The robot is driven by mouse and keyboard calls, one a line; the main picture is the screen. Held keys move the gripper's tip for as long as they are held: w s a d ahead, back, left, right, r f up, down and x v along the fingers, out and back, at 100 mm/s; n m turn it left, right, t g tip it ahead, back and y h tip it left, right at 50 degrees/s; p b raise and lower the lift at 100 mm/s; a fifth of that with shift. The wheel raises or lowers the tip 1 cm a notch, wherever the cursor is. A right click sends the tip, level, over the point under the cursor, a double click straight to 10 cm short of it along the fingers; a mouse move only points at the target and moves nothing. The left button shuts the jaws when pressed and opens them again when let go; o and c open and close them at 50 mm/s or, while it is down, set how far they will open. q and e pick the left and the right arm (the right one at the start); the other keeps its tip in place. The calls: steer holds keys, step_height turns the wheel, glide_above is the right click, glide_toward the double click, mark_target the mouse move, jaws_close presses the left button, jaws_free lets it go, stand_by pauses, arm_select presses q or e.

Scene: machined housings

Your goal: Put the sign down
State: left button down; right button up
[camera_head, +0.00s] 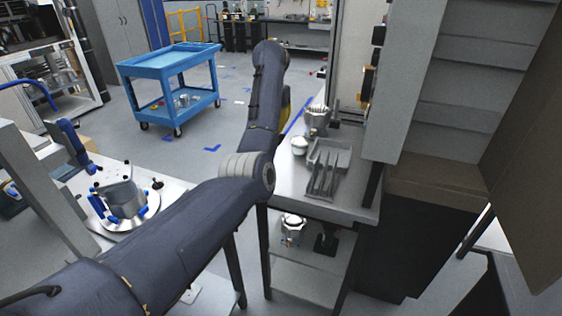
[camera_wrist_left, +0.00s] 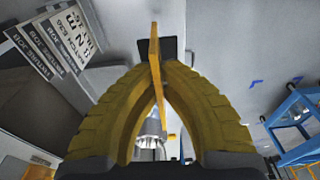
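In the left wrist view, the yellow fingers of my left gripper (camera_wrist_left: 160,72) come together at their tips. A thin yellow-orange plate, seen nearly edge-on, stands between them; it appears to be the sign (camera_wrist_left: 154,42). Its face and any print are not visible. In the head view, my left arm reaches across the middle and hides most of its gripper. Only a bit of yellow shows beside the arm, near the metal bench (camera_head: 345,200); I cannot tell if it is finger or sign. My right gripper is in neither view.
The bench holds a grey slotted tray (camera_head: 325,170) and metal housings (camera_head: 316,118). A tall grey cabinet (camera_head: 405,80) stands at its right. A blue cart (camera_head: 170,62) is on the open floor behind. Printed white plates (camera_wrist_left: 55,40) show in the left wrist view.

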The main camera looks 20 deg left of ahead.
arm_select(q)
step_height(320, 180, down, 14)
steer(key=shift+f, duration=0.25)
stand_by(0.4)
steer(key=shift+f, duration=0.25)
steer(key=c, duration=1.6)
jaws_free()
steer(key=r, duration=0.4)
steer(key=s+r, duration=0.1)
steer(key=r, duration=0.7)
steer(key=shift+s+r, duration=0.2)
steer(key=shift+r, duration=0.05)
